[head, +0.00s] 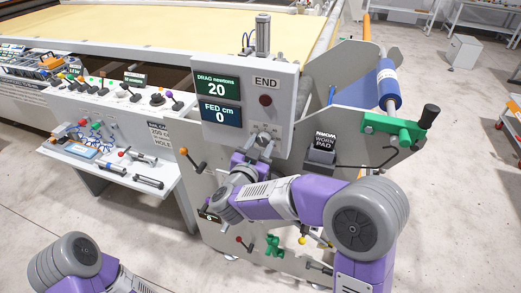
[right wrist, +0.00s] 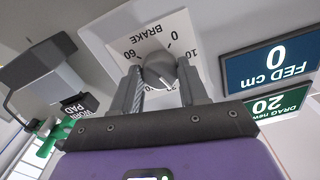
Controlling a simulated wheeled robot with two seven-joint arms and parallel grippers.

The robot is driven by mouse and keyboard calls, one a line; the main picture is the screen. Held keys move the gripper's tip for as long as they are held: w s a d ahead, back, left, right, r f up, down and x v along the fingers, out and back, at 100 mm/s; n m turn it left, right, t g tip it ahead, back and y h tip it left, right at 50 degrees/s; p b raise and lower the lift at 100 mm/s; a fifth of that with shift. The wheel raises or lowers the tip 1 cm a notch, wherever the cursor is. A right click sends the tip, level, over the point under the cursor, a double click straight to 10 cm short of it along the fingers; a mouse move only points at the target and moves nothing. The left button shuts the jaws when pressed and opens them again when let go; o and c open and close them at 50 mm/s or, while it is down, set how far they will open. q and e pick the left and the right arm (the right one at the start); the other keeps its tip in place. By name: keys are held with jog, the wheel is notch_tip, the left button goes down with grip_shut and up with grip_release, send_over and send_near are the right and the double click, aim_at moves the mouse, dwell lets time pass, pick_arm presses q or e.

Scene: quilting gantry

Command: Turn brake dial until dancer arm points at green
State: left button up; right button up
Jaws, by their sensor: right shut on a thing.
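The brake dial (right wrist: 158,70) is a grey knob on a white plate (right wrist: 118,38) marked BRAKE, with numbers around it, upside down in the right wrist view. My right gripper (right wrist: 161,75) is shut on the dial, one finger on each side. In the head view my right gripper (head: 259,148) reaches the dial plate (head: 264,131) under the END panel and hides most of the knob. A lever with an orange ball (head: 184,151) stands left of it. I cannot tell whether this is the dancer arm, and no green target mark is clear. My left gripper is out of view.
The panel screens (head: 217,88) read DRAG newtons 20 and FED cm 0. A shelf with tools (head: 110,165) is at left.

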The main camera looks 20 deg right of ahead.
jog(key=shift+m+b, duration=0.7)
jog(key=shift+m, duration=0.4)
jog(key=o, duration=1.1)
jog(key=shift+c, duration=0.2)
jog(key=v, duration=0.7)
jog(key=shift+s+a+p, duration=0.2)
jog(key=shift+s+p, duration=0.05)
jog(key=shift+p, duration=0.1)
